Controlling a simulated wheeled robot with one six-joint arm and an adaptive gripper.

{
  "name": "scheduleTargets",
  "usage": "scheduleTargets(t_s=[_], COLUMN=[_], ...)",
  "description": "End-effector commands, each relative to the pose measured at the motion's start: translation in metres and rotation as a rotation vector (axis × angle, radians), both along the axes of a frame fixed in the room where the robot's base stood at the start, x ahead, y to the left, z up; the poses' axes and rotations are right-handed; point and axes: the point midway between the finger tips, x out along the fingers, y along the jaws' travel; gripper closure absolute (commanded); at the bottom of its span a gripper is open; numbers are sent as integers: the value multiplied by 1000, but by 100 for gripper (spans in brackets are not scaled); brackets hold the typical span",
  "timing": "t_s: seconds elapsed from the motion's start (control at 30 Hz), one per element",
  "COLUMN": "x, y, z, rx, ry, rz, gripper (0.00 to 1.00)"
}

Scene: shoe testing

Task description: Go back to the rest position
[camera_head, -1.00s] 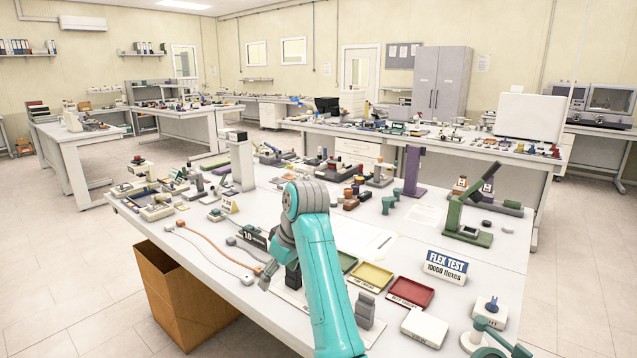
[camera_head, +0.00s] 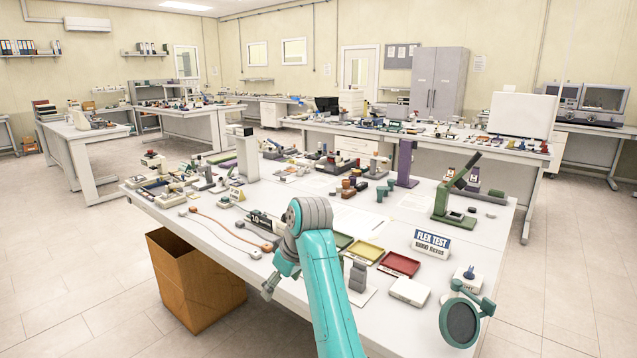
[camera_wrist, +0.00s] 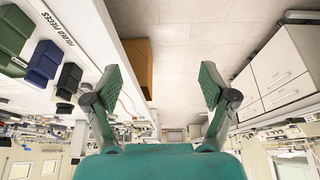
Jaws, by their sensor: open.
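My teal arm (camera_head: 327,280) stands at the near edge of the white workbench in the head view. My gripper (camera_head: 270,290) hangs low there, small and partly hidden by the arm, by the bench's front edge. In the wrist view my gripper (camera_wrist: 162,84) is open. Its two green-padded fingers stand wide apart, with nothing between them but the floor behind.
The workbench (camera_head: 330,215) holds a yellow tray (camera_head: 365,251), a red tray (camera_head: 400,264), a FLEX TEST sign (camera_head: 432,243) and test devices. A brown open box (camera_head: 195,280) stands on the floor left of my arm.

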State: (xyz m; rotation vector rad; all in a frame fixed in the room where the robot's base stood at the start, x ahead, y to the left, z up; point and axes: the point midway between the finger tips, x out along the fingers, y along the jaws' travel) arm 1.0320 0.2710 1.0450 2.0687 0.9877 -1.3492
Motion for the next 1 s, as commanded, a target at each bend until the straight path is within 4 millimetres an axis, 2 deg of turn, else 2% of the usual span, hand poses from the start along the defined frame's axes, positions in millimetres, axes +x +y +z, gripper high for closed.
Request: scheduleTargets(t_s=[0.27,0.47,0.7,0.87,1.0], x=[-3,-12,-42,-70,-101], y=[-12,-28,-59,-83,-104], z=[-51,-105,-194,-244,-282], rx=[19,41,79,104,125], ry=[-23,-56,-119,-165,-206], rz=[-54,-113,-221,-291,-350], gripper=[17,17,17,17,17])
